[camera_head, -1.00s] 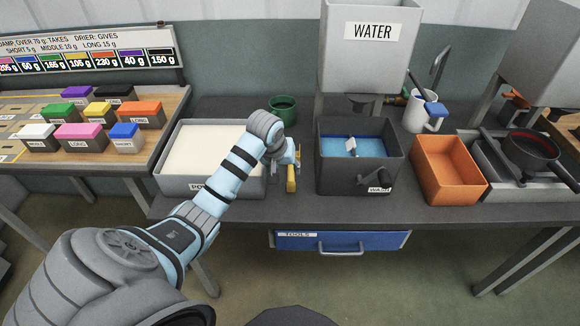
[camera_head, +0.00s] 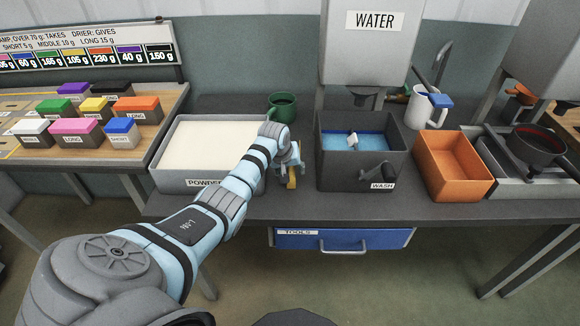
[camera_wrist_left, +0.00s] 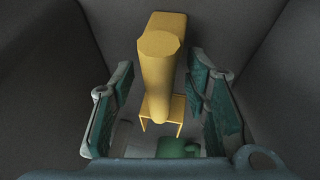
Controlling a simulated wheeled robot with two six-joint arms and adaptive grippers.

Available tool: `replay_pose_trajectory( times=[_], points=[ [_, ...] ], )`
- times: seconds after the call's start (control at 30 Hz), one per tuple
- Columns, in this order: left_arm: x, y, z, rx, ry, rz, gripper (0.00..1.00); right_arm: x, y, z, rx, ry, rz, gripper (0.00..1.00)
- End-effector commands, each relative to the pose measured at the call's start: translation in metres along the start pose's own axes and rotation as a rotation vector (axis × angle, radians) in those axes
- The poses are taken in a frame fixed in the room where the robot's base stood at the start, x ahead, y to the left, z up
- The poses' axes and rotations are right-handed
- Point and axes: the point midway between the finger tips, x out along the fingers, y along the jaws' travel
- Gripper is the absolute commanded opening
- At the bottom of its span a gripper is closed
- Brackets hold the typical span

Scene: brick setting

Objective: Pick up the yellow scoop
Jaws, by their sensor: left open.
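The yellow scoop (camera_head: 292,181) stands on the dark table between the powder tub (camera_head: 205,181) and the wash tub (camera_head: 345,181). In the head view my left gripper (camera_head: 288,172) is right at it and hides much of it. In the left wrist view the scoop (camera_wrist_left: 160,65) reaches in between the two green-padded fingers of my open left gripper (camera_wrist_left: 163,105). Gaps show on both sides of the scoop, wider on the left, so the fingers look apart from it. My right gripper is not in view.
A green mug (camera_head: 282,106) stands behind the gripper. Both tub walls are close on either side. An orange bin (camera_head: 452,168) is further right, and a blue tools drawer (camera_head: 340,239) is under the table edge. Coloured blocks (camera_head: 75,127) sit on the left table.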

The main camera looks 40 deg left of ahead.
Motion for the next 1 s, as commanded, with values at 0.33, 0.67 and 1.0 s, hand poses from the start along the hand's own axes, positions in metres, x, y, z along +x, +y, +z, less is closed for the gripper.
replay_pose_trajectory(
  times=[0.33,0.67,1.0],
  points=[
    [-0.002,0.0,-0.001,0.0,0.0,0.0,0.01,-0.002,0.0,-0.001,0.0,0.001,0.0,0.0],
    [-0.002,0.0,-0.001,0.0,0.0,0.0,0.0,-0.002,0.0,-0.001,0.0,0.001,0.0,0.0],
    [-0.048,0.01,-0.021,0.001,0.005,0.001,0.0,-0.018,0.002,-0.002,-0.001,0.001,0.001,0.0]
  ],
)
